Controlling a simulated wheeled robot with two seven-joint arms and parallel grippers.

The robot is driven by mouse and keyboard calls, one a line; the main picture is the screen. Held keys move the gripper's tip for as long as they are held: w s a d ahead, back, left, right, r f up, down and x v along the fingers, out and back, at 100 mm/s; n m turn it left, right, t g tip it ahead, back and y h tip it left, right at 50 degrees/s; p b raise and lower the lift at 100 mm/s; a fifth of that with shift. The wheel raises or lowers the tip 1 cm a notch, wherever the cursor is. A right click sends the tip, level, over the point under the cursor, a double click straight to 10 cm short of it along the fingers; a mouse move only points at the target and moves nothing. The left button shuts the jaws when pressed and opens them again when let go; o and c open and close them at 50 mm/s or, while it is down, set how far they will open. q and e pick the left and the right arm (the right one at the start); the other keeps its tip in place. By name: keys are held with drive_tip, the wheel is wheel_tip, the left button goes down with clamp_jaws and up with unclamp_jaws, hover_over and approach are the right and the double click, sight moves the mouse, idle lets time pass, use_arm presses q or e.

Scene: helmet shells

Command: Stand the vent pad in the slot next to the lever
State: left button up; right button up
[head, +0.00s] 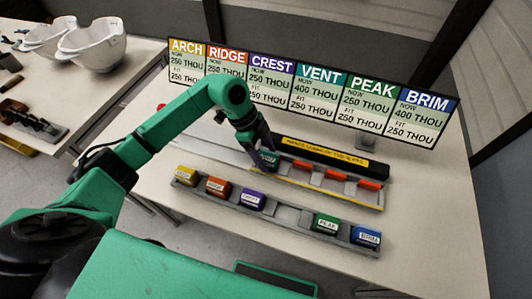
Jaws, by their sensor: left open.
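The vent pad (266,159) is a small teal block with a pale label, at the left end of the visible part of the slotted rack (330,193). A red lever (304,166) stands just to its right. My left gripper (264,152) is open and right at the vent pad, with its fingers around or just above it. The arm hides part of the rack, and I cannot tell whether the pad is fully seated in a slot. My right gripper is not in view.
The front tray (304,230) holds yellow, orange, purple, green and blue pads, with an empty place between purple and green. More red levers (370,184) line the rack. A sign board (310,93) stands behind. White helmet shells (92,45) sit on another table.

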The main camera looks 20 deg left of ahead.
use_arm(q)
drive_tip(key=b+v, duration=0.1)
drive_tip(key=v, duration=1.1)
drive_tip(key=shift+r, duration=0.15)
